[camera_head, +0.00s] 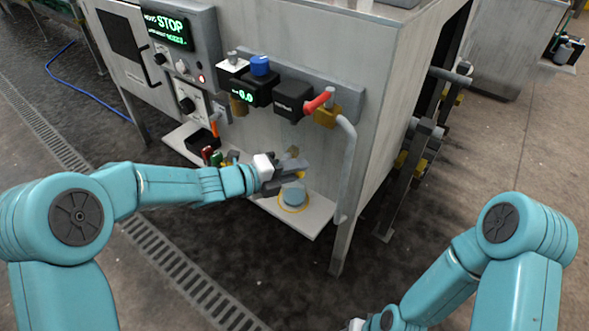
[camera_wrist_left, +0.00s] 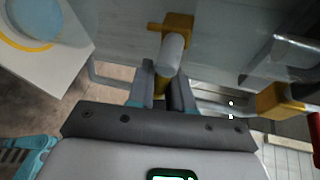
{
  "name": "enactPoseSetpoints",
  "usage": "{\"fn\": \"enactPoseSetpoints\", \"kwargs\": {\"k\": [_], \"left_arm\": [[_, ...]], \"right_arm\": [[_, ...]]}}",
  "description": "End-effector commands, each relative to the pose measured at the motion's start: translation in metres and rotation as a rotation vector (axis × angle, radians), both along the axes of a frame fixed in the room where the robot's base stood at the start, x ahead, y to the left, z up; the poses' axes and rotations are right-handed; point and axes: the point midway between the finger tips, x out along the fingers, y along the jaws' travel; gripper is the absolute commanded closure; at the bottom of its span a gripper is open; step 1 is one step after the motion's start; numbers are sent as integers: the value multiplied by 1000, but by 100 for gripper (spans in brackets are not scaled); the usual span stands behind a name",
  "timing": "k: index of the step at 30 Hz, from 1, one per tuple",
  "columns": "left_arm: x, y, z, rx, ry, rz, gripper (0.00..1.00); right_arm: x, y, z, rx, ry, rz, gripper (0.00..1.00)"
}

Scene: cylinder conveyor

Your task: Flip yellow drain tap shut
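The drain tap has a brass-yellow body (camera_wrist_left: 177,24) with a grey cylindrical part (camera_wrist_left: 170,52) in the left wrist view. Its small yellow handle (camera_wrist_left: 161,84) shows below that. In the head view the tap body (camera_head: 293,151) is low on the cabinet front, partly hidden by my left gripper (camera_head: 297,172). In the left wrist view my left gripper's two dark fingers (camera_wrist_left: 164,92) lie on either side of the yellow handle. I cannot tell whether they press on it. My right arm is low at the right; its gripper fingers are outside the picture.
A low white shelf (camera_head: 318,215) holds a round blue-grey lid with a yellow ring (camera_head: 293,198) just below my left gripper. Above are a red-handled brass valve (camera_head: 327,117), a grey pipe (camera_head: 349,165) and a green "0.0" display (camera_head: 243,97). Small coloured items (camera_head: 213,157) stand left.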

Motion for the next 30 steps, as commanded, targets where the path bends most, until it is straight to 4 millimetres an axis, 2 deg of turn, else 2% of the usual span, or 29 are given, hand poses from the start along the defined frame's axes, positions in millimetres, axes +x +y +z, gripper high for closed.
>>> {"fn": "enactPoseSetpoints", "kwargs": {"k": [5, 12, 20, 21, 22, 23, 30], "left_arm": [[0, 0, 1, -8, 6, 0, 100], [-1, 0, 8, -183, 134, 1, 100], [-1, 0, 8, -194, 141, 0, 100], [-1, 0, 8, -194, 141, 0, 73], [-1, 0, 8, -194, 141, 0, 63], [-1, 0, 8, -194, 141, 0, 59], [-1, 0, 8, -193, 140, 0, 59]], "right_arm": [[0, 0, 1, 0, 0, 0, 57], [-2, 2, 10, 2, 3, 8, 57], [-2, 2, 9, 2, 3, 8, 57], [-2, 2, 9, 2, 3, 8, 57], [-2, 2, 9, 2, 3, 8, 57], [-2, 2, 9, 2, 3, 8, 57], [-2, 2, 9, 2, 3, 8, 57]]}}
